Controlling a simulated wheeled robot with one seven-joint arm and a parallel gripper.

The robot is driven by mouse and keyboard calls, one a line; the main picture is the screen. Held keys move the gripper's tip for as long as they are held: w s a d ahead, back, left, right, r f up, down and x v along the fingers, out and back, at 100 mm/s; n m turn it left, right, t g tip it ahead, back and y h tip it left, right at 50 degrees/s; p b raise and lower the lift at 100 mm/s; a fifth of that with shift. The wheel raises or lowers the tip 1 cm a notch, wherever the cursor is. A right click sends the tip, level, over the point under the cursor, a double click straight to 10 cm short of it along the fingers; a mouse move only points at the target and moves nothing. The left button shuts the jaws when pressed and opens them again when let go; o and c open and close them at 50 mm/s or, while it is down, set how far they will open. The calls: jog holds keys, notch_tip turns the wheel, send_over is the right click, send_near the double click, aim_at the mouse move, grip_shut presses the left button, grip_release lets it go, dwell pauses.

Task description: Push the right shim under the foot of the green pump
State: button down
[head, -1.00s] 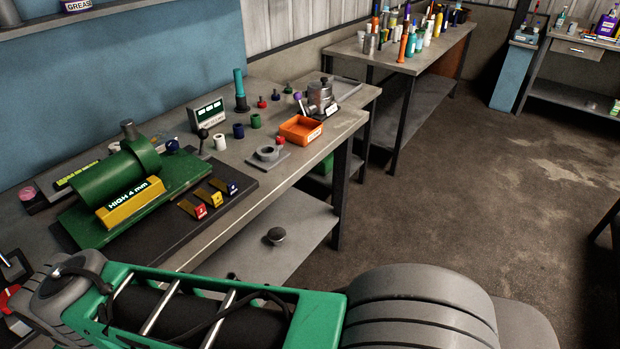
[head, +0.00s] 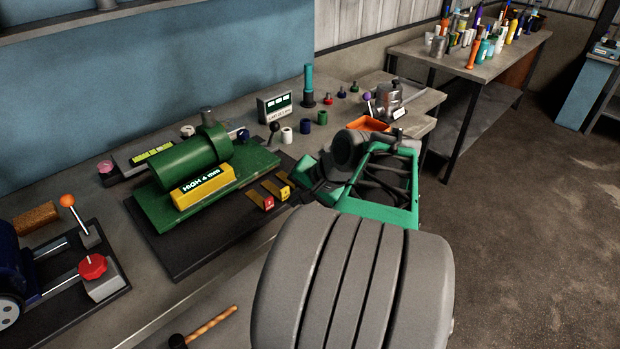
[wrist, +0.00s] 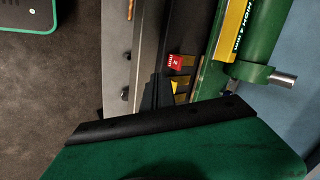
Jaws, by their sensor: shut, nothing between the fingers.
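The green pump (head: 190,162) lies on its green baseplate on the workbench, with a yellow label reading HIGH 4 mm (head: 202,186). In front of it are yellow shims, one with a red tag (head: 267,202) and one with a yellow tag (head: 284,193). The blue-tagged shim is hidden behind my arm in the head view. In the wrist view the red tag (wrist: 174,62) reads 2 mm. My gripper (wrist: 160,93) is shut and empty, its dark fingers beside the shims; I cannot tell whether they touch. The pump also shows there (wrist: 257,75).
A black-knobbed lever (head: 274,127), a gauge box (head: 276,107) and several small coloured cylinders stand behind the shims. An orange tray (head: 368,124) is partly behind my arm. A red-knobbed fixture (head: 93,267) stands at left.

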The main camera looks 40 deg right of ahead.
jog(key=s+d+r+m+t, duration=0.25)
jog(key=s+d+m, duration=0.3)
jog(key=d, duration=0.35)
jog(key=shift+n+h, duration=0.35)
jog(key=shift+h, duration=0.05)
jog(key=x, duration=0.3)
jog(key=w+r+x, duration=0.1)
jog(key=x, duration=0.3)
jog(key=p+x, duration=0.1)
jog(key=x, duration=0.3)
jog(key=shift+w+d+r, duration=0.1)
jog(key=shift+w+d, duration=0.05)
jog(key=shift+w, duration=0.9)
